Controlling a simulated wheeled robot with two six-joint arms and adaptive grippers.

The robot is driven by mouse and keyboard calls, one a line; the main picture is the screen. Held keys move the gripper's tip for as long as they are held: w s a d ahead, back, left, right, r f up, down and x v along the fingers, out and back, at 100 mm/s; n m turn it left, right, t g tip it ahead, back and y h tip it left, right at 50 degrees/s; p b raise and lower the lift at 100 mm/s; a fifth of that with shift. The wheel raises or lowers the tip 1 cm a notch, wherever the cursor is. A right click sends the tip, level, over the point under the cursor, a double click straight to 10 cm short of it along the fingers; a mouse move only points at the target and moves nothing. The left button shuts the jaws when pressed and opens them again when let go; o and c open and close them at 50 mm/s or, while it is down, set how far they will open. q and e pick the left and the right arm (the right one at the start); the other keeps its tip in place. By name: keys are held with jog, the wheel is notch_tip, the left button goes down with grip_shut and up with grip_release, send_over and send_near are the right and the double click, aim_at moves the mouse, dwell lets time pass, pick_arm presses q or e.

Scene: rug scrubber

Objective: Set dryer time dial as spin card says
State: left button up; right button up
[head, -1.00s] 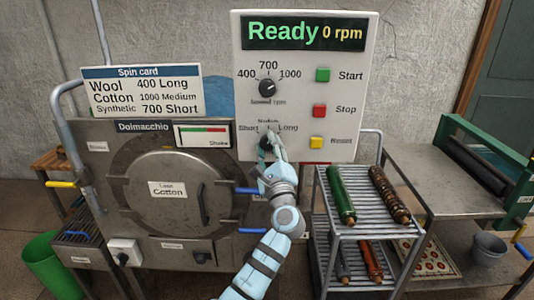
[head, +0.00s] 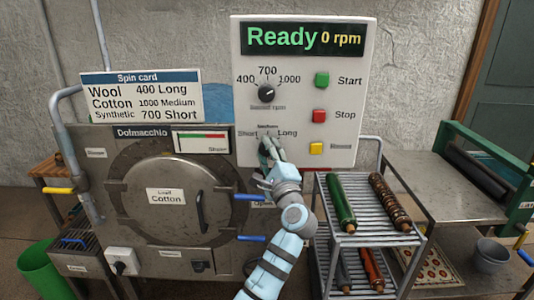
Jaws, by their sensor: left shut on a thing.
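The spin card (head: 141,97) reads Wool 400 Long, Cotton 1000 Medium, Synthetic 700 Short. The load label (head: 166,196) on the drum door reads Cotton. The control panel (head: 345,55) shows Ready, 0 rpm. Its upper speed dial (head: 266,93) sits under the marks 400, 700 and 1000; its pointer is small and seems to lean up and right. My left gripper (head: 267,149) is shut on the lower time dial (head: 265,143), between Short and Long. The fingers mostly cover this dial, so its pointer cannot be read. My right gripper is not in view.
Start (head: 322,80), Stop (head: 319,116) and Reset (head: 316,148) buttons line the panel's right side, Reset close to my gripper. A wire rack (head: 362,229) with several rollers stands right of my arm. Blue handles (head: 252,239) jut from the machine beside my forearm.

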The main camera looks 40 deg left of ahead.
pick_arm(q)
jog(key=o, duration=1.1)
jog(key=shift+o, duration=0.2)
jog(key=v, duration=0.7)
jog(key=shift+d, duration=0.25)
jog(key=shift+s+a, duration=0.1)
jog(key=shift+s, duration=0.05)
